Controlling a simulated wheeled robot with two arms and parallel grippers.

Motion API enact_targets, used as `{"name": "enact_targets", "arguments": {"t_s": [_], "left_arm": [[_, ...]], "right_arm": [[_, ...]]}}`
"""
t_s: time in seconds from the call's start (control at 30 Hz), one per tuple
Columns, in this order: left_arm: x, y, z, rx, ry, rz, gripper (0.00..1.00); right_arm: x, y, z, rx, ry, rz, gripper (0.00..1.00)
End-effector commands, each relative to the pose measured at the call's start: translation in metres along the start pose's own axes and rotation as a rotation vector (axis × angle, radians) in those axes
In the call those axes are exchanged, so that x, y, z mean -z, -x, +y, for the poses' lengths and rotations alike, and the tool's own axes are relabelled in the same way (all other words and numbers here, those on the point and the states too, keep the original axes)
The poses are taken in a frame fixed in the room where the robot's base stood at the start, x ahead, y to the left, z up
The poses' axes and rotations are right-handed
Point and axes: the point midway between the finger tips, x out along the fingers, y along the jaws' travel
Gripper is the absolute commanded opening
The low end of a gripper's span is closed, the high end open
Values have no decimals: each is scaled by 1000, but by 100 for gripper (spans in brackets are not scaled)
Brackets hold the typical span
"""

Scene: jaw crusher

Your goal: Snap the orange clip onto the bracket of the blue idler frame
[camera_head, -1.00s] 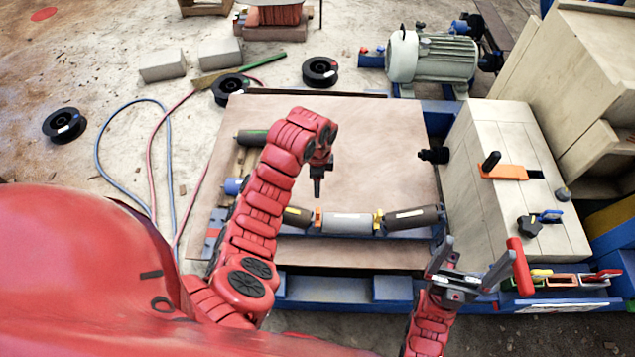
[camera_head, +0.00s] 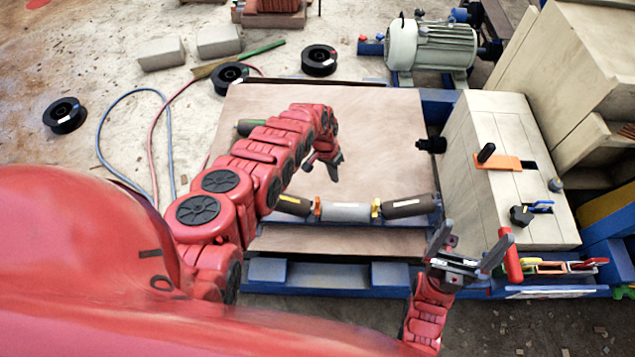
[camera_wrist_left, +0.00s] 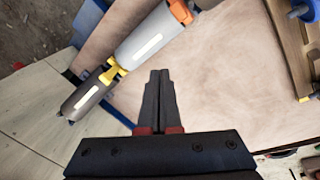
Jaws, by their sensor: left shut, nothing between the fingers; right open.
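The blue idler frame (camera_head: 405,222) lies across the brown belt, carrying a grey roller (camera_head: 345,211) between two dark rollers. An orange piece (camera_head: 317,208) stands at the grey roller's left end and a yellow one (camera_head: 376,209) at its right end. They also show in the left wrist view, orange (camera_wrist_left: 180,11) and yellow (camera_wrist_left: 113,72). I cannot tell whether that orange piece is the clip. My left gripper (camera_head: 334,174) is shut and empty above the belt, beyond the rollers. My right gripper (camera_head: 468,246) is open and empty, right of the frame.
A pale box (camera_head: 500,190) with an orange plate (camera_head: 497,162) stands at the right. Beside my right gripper are a red handle (camera_head: 509,256) and a tray with small coloured parts (camera_head: 560,267). A motor (camera_head: 432,47) stands behind.

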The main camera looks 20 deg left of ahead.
Motion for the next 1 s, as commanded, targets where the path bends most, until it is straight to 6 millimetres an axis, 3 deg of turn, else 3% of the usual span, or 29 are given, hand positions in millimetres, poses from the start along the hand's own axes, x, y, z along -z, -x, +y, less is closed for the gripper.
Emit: {"name": "enact_targets", "arguments": {"t_s": [0.4,0.57,0.77,1.0], "left_arm": [[-50,14,-8,165,-12,-54,0],[-62,14,-13,190,-22,-62,0],[-64,3,-16,194,-25,-62,0],[-65,-26,-22,195,-24,-60,0]], "right_arm": [[2,-13,1,0,0,0,100],[2,-14,1,0,0,0,100],[0,-2,0,0,0,0,100],[-4,25,-1,0,0,0,100]]}}
